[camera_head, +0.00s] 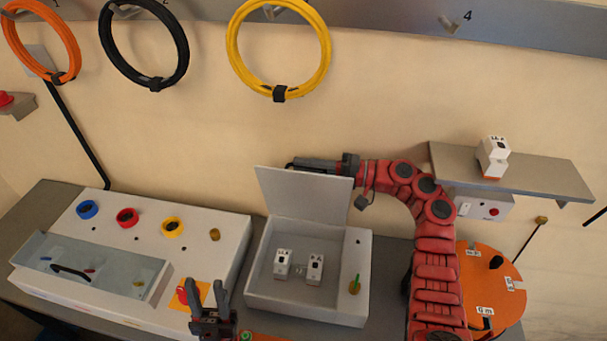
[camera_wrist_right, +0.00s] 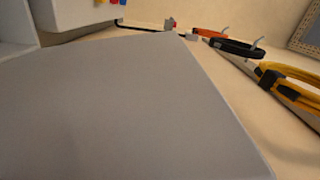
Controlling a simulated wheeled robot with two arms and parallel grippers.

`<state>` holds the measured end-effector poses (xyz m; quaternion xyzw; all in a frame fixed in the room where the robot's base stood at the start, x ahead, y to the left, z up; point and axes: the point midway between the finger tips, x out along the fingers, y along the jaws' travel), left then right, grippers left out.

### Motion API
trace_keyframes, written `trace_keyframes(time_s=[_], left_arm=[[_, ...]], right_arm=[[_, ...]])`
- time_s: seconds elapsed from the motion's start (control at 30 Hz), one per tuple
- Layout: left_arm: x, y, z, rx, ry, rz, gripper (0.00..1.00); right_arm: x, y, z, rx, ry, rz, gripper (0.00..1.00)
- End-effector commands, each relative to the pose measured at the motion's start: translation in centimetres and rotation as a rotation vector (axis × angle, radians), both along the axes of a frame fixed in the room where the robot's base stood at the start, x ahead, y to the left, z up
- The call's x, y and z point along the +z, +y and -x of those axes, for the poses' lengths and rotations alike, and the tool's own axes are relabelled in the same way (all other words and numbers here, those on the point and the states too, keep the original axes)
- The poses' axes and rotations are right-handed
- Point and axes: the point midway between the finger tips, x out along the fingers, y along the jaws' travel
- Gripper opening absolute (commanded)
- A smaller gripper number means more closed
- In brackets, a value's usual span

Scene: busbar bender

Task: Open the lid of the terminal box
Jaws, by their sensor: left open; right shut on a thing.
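The terminal box (camera_head: 360,262) is a light grey box at the middle of the bench. Its lid (camera_head: 305,198) stands raised, near upright, along the back side, and the inside is open to view. Two white labelled blocks (camera_head: 282,263) (camera_head: 315,268) sit inside. My right gripper (camera_head: 305,163) is at the lid's top edge, shut on the lid; its fingertips are partly hidden behind it. In the right wrist view the lid (camera_wrist_right: 130,105) fills most of the picture. My left gripper (camera_head: 209,297) is open and empty, in front of the box's left side.
A panel with coloured rings (camera_head: 127,216) and a clear-covered tray (camera_head: 95,268) lies left of the box. An orange disc (camera_head: 500,270) is at right. A shelf (camera_head: 540,172) holds a white block (camera_head: 492,157). Cable coils (camera_head: 278,92) hang on the wall.

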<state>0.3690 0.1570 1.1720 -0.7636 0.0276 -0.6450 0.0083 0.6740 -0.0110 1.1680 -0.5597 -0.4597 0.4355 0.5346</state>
Motion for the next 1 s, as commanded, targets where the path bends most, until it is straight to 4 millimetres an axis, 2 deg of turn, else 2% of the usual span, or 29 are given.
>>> trace_keyframes(time_s=[0.33,0.37,0.5,0.83,1.0], left_arm=[[0.0,0.0,0.0,0.000,0.000,0.000,0.42],[0.0,0.0,0.0,0.000,0.000,0.000,0.42],[0.0,0.0,0.0,0.000,0.000,0.000,0.42],[0.0,0.0,0.0,0.000,0.000,0.000,0.42],[0.0,0.0,0.0,0.000,0.000,0.000,0.42]], right_arm=[[0.1,-0.1,-0.3,0.002,0.014,-0.001,0.00],[0.1,-0.1,-0.3,0.002,0.014,-0.001,0.20],[0.0,0.0,-0.3,0.002,0.014,-0.001,0.42],[0.0,-0.3,-0.2,0.001,0.014,-0.001,0.42],[0.0,-2.7,0.1,-0.004,0.014,-0.002,0.42]])
